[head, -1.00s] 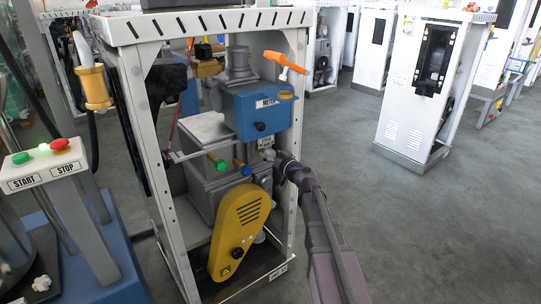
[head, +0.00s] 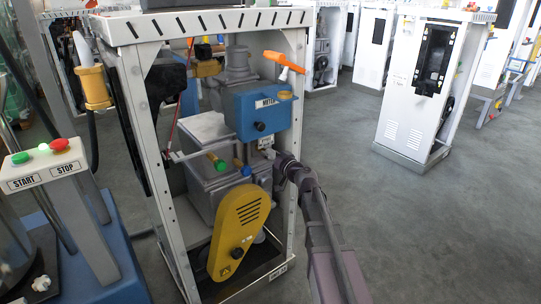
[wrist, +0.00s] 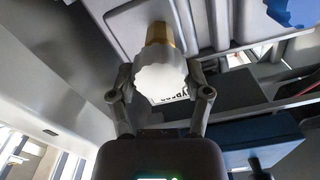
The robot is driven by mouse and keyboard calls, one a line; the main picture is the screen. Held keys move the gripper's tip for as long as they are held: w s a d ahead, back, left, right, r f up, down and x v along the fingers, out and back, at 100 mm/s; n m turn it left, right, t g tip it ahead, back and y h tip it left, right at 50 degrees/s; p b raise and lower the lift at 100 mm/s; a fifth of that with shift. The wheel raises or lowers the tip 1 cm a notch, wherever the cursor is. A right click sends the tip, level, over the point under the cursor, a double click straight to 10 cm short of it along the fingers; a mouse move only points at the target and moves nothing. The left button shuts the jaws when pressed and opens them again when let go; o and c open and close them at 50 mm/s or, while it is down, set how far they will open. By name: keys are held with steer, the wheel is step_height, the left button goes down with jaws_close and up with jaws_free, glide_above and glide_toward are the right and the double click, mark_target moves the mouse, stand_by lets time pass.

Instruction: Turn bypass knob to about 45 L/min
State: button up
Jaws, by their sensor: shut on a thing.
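The bypass knob (wrist: 160,80) is white with a scalloped rim and sits on a brass stem (wrist: 158,33) in the wrist view. My gripper (wrist: 161,88) has one finger on each side of it and is shut on it. Part of a white label reading like BYPASS (wrist: 172,98) shows behind the knob. In the head view my gripper (head: 277,158) reaches into the right side of the dispenser frame, below the blue meter box (head: 262,108). The knob is hidden there by my wrist. No flow reading in L/min can be made out.
The white frame's right post (head: 297,120) stands close to my wrist. A yellow belt cover (head: 238,230) is below, and a green-tipped valve (head: 216,161) is to the left. A START/STOP panel (head: 42,165) stands at the left.

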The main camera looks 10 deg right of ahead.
steer(key=m, duration=0.6)
steer(key=shift+w, duration=0.1)
steer(key=m, duration=0.6)
steer(key=shift+d+f+m, duration=0.15)
steer(key=shift+m, duration=0.15)
steer(key=m, duration=0.6)
steer(key=shift+f+b, duration=0.15)
steer(key=shift+b, duration=0.15)
steer(key=m, duration=0.7)
steer(key=o, duration=1.2)
steer(key=shift+f, duration=0.1)
steer(key=shift+c, duration=0.2)
